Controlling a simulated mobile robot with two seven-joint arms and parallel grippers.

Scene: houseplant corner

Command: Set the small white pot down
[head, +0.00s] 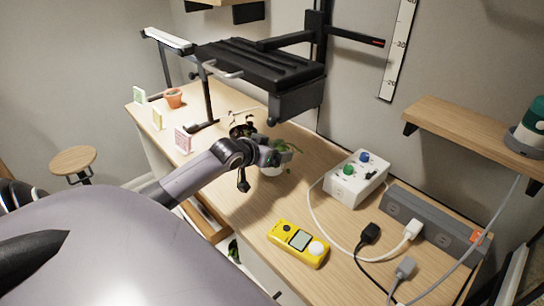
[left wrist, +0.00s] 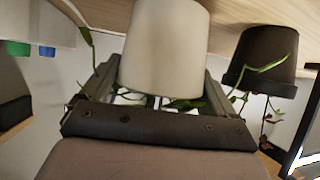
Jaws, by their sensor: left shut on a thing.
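The small white pot (head: 272,171) with a green trailing plant is in the middle of the table in the head view, partly hidden by my left gripper (head: 268,157). In the left wrist view the white pot (left wrist: 166,45) appears upside down, between the two fingers of my left gripper (left wrist: 158,88), which is shut on it. Green leaves show beside the fingers. The pot is close to the wooden table top (head: 220,200); I cannot tell whether its base touches it. My right gripper is not in view.
A black pot (left wrist: 262,62) with a trailing plant stands close by. A yellow meter (head: 298,243) and a white box with knobs (head: 355,178) lie to the right, with cables around. A terracotta pot (head: 174,98) and small cards (head: 183,140) stand at the left.

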